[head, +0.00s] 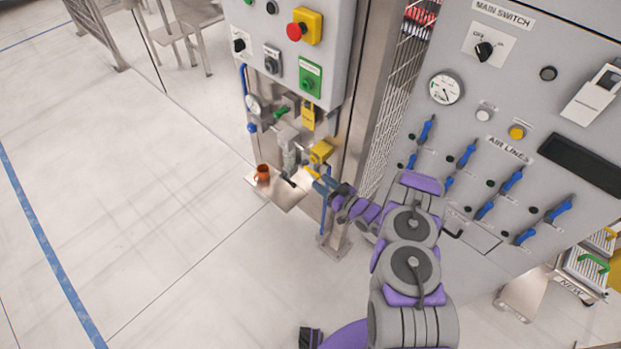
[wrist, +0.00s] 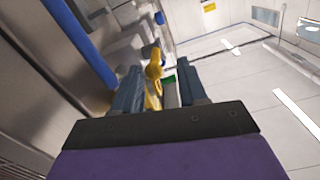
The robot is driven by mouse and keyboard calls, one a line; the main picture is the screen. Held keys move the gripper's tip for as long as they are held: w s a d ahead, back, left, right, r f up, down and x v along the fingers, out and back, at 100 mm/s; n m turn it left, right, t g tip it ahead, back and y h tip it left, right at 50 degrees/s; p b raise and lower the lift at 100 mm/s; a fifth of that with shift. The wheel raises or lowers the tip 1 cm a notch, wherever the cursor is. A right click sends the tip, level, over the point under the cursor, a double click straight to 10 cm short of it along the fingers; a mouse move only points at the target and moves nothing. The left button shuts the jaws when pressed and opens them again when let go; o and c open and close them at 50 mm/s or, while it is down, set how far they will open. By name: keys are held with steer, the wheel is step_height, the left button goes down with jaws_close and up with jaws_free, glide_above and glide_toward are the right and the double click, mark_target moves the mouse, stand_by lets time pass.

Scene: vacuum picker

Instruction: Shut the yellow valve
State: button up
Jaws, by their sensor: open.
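The yellow valve (head: 320,152) sits on the pipework below the grey button box, just above a small metal shelf. In the wrist view the yellow valve handle (wrist: 154,70) shows ahead of and between the two fingers. My gripper (head: 318,184) is open, with its dark blue-grey fingers close below the valve in the head view. In the wrist view my gripper (wrist: 160,84) has a finger on each side of the yellow part. I cannot tell whether either finger touches it. The lower part of the valve is partly hidden.
An orange mug (head: 262,173) stands on the small metal shelf (head: 287,197). The button box (head: 290,45) hangs above the pipework. A metal post (head: 365,100) and the grey air-line panel (head: 480,130) stand to the right. The floor at left is clear.

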mark_target(316, 174)
steer(key=x, duration=0.1)
steer(key=b+x, duration=0.1)
steer(key=x, duration=0.2)
steer(key=shift+w+d+r, duration=0.15)
steer(key=shift+w+r, duration=0.05)
steer(key=shift+w, duration=0.3)
steer(key=shift+s+a+r, duration=0.1)
steer(key=shift+a, duration=0.35)
steer(key=shift+d, duration=0.65)
steer(key=c, duration=0.3)
steer(key=shift+c, duration=0.9)
steer(key=shift+a, duration=0.15)
jaws_close()
